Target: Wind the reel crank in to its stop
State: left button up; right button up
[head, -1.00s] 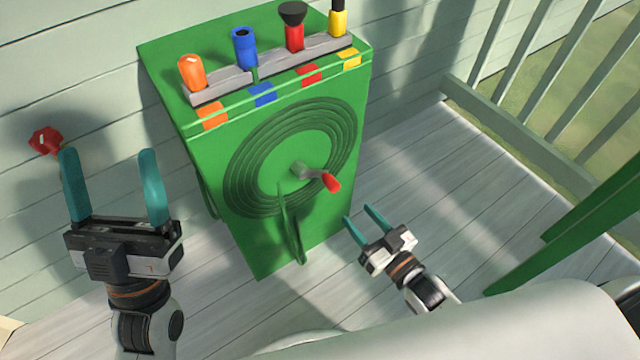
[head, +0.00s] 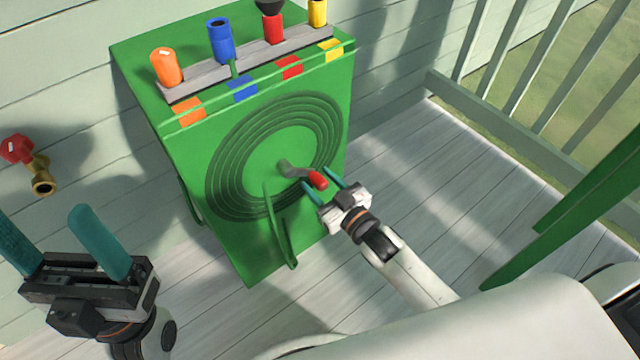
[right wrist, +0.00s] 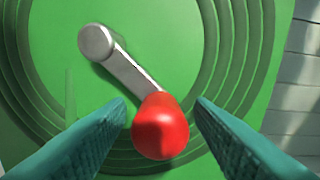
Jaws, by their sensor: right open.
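The reel crank is a grey metal arm (head: 294,170) on the front of a green hose-reel cabinet (head: 180,160). Its red knob (head: 318,181) points down and to the right of the hub. In the right wrist view the crank arm (right wrist: 135,72) runs from its hub at upper left down to the red knob (right wrist: 160,126). My right gripper (head: 322,184) is open, with its teal fingers on either side of the knob; whether they touch it I cannot tell. My left gripper (head: 50,230) is open and empty at the lower left.
A row of colored nozzles, including an orange one (head: 166,66) and a blue one (head: 220,40), stands on the cabinet top. A wall tap with a red handle (head: 17,149) is at the left. A green hose guide (head: 278,228) juts from the cabinet's lower front.

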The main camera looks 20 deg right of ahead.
jog(key=shift+w, duration=0.25)
grip_shut()
jog(key=shift+a, duration=0.15)
